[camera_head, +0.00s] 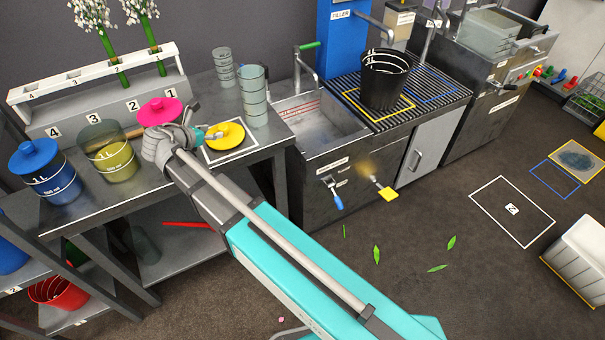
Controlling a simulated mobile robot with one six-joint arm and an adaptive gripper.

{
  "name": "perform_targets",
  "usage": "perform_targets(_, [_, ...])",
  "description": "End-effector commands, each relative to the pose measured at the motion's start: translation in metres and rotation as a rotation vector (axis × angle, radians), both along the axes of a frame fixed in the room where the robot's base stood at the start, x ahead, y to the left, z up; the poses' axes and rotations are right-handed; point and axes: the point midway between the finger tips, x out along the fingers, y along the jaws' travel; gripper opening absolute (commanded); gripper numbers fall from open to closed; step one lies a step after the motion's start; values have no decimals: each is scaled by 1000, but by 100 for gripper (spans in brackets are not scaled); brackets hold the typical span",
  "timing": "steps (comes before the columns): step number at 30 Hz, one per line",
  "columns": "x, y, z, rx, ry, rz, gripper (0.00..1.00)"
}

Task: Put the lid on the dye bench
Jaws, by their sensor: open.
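A round yellow lid (227,135) with a small raised knob lies in a white-outlined square (240,153) on the grey bench (85,204). My gripper (207,133) is open, its teal fingertips at the lid's left edge. I cannot tell whether they touch it. A clear jar of yellow dye (115,166) stands left of my arm with no lid visible, and a wooden stick (130,134) shows at its rim. A blue jar (55,190) wears a blue lid (34,157). A pink lid (160,110) shows behind my wrist; what is under it is mostly hidden.
A numbered rack (110,100) with white flowers stands behind the jars. Stacked clear beakers (254,95) stand at the bench's back right. A sink (315,120) and a black bucket (385,78) are further right. Leaves (376,254) lie on the floor.

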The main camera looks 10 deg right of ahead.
Motion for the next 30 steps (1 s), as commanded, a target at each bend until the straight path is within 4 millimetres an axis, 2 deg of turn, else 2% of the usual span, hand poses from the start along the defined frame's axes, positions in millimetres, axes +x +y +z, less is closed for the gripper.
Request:
perform_targets(8, [-20,-81,-29,318,-54,-307,64])
perform_targets(15, [-54,-153,-58,652,-139,-712,64])
perform_targets(24, [-107,-219,-84,991,-267,-1277,64])
perform_targets(30, [-144,-247,-94,1154,-354,-1672,64])
